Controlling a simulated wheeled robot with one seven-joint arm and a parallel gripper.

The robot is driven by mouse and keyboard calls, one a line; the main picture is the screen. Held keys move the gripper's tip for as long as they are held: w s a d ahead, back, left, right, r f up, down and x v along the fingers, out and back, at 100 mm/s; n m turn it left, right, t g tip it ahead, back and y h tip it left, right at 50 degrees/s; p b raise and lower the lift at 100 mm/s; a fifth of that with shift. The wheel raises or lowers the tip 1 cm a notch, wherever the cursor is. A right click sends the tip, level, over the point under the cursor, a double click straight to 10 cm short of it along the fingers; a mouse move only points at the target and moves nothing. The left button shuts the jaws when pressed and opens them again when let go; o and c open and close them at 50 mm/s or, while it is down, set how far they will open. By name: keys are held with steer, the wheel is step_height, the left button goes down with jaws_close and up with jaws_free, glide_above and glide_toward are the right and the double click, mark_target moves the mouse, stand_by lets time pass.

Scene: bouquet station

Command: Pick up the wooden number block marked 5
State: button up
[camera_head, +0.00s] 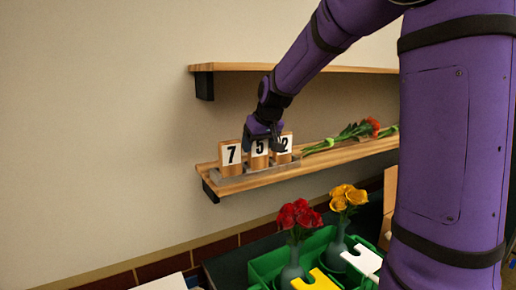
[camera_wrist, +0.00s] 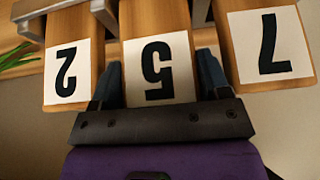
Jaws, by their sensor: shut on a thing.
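The wooden block marked 5 (camera_head: 258,149) stands between the block marked 7 (camera_head: 230,157) and the block marked 2 (camera_head: 283,147) on the lower wooden shelf. In the wrist view the 5 block (camera_wrist: 157,70) is centred, with the 2 block (camera_wrist: 67,62) to its left and the 7 block (camera_wrist: 266,45) to its right. My gripper (camera_wrist: 160,88) has one finger on each side of the 5 block and is shut on it. In the head view my gripper (camera_head: 264,133) partly covers the tops of the 5 and 2 blocks.
The lower shelf (camera_head: 345,154) holds red flowers (camera_head: 372,127) with green stems to the right of the blocks. An upper shelf (camera_head: 232,67) is above. Below, red roses (camera_head: 298,214) and yellow roses (camera_head: 347,197) stand in vases by a green crate (camera_head: 265,266).

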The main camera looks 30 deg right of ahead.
steer(key=shift+s+r, duration=0.1)
steer(key=shift+r, duration=0.2)
steer(key=shift+s+a+f+t, duration=0.15)
steer(key=shift+s+t, duration=0.7)
steer(key=shift+t, duration=0.45)
steer(key=shift+s+t, duration=0.3)
steer(key=shift+t, duration=0.1)
